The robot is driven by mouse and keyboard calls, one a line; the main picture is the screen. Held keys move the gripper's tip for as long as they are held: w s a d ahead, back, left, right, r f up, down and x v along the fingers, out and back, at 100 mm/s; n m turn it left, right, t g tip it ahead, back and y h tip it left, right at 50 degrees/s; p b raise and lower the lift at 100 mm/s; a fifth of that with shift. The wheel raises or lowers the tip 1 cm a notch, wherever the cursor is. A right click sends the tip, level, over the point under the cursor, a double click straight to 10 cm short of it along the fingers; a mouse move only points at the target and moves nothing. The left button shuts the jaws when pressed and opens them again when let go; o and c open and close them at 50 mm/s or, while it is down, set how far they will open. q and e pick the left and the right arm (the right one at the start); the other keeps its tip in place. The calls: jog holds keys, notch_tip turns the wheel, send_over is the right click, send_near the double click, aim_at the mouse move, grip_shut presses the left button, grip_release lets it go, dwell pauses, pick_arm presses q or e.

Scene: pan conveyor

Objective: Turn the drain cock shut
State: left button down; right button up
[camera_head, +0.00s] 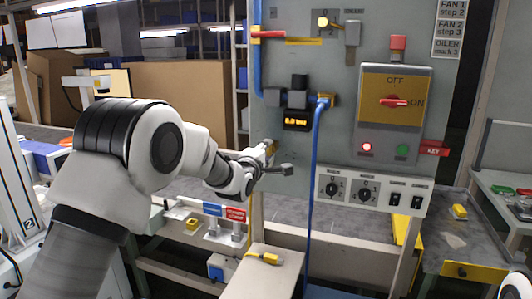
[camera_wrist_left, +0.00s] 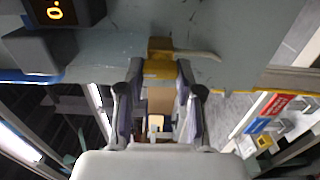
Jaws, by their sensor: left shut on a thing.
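The drain cock (camera_wrist_left: 160,48) shows in the left wrist view as a brass-yellow block on the grey panel, with a thin pale lever stretching to the right. In the head view it is mostly hidden behind my gripper at the panel's lower left edge. My left gripper (camera_head: 266,161) is at the panel there. In the left wrist view its two fingers (camera_wrist_left: 159,72) stand on either side of the yellow part and are shut on it. How firmly the fingertips touch is hard to see. My right gripper is not in view.
Above are a dark display (camera_head: 297,121), a blue hose (camera_head: 318,150) and a red lever (camera_head: 268,34). A yellow switch box (camera_head: 395,85) is to the right. A yellow-handled tool (camera_head: 265,258) lies on a ledge below. Red and blue labels (camera_head: 236,214) stand beneath the gripper.

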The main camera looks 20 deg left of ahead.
pick_arm(q)
jog(key=c, duration=0.8)
grip_release()
jog(key=shift+o, duration=0.2)
jog(key=s, duration=1.2)
jog(key=shift+a, duration=0.2)
